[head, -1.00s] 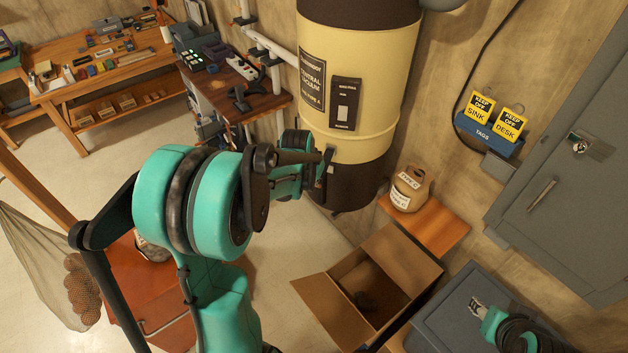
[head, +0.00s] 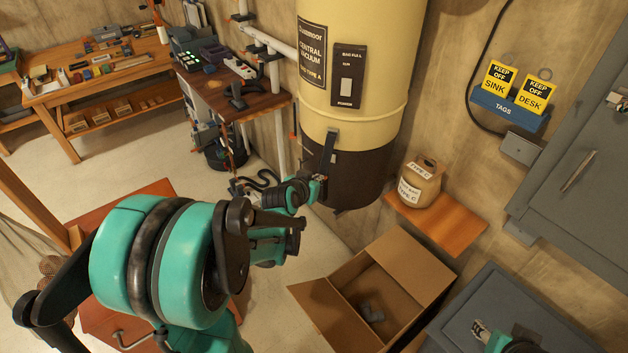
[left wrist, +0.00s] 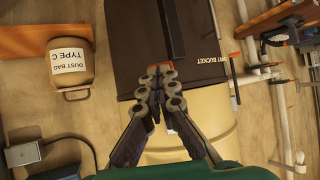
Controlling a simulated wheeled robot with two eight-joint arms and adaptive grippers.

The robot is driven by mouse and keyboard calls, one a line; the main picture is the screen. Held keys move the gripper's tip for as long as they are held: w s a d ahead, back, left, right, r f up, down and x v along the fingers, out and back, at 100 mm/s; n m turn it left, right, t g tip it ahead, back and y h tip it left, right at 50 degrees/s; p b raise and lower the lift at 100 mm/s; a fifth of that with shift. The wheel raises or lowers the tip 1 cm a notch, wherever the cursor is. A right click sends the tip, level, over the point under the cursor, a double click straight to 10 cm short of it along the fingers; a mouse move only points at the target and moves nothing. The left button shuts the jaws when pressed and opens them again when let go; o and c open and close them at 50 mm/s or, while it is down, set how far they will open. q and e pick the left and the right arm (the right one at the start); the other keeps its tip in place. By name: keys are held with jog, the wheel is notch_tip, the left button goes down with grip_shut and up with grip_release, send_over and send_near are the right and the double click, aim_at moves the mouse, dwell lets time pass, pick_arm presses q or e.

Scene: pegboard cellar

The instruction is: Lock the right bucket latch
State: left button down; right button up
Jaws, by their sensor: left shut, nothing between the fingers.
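The right bucket latch (head: 330,147) is a dark bar at the front of the vacuum's dark brown bucket (head: 351,178), below the cream drum. My left gripper (head: 319,184) is shut and empty at the bar's lower end in the head view. In the left wrist view the fingertips (left wrist: 157,78) meet beside an orange-red piece; whether they touch it I cannot tell.
Another latch with orange (head: 294,135) sits at the drum's left edge. An open cardboard box (head: 410,255) stands below right. A Type C dust-bag container (head: 421,184) sits on a wooden shelf (head: 455,228). A workbench stands behind left.

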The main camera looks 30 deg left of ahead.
pick_arm(q)
jog(key=shift+w+a+t+b, duration=0.1)
jog(key=shift+w+t+b, duration=0.35)
jog(key=shift+w+t, duration=0.4)
jog(key=shift+s, duration=0.15)
pick_arm(e)
notch_tip(320, 180, down, 3)
jog(key=shift+r, duration=0.15)
pick_arm(q)
jog(key=shift+s, duration=0.1)
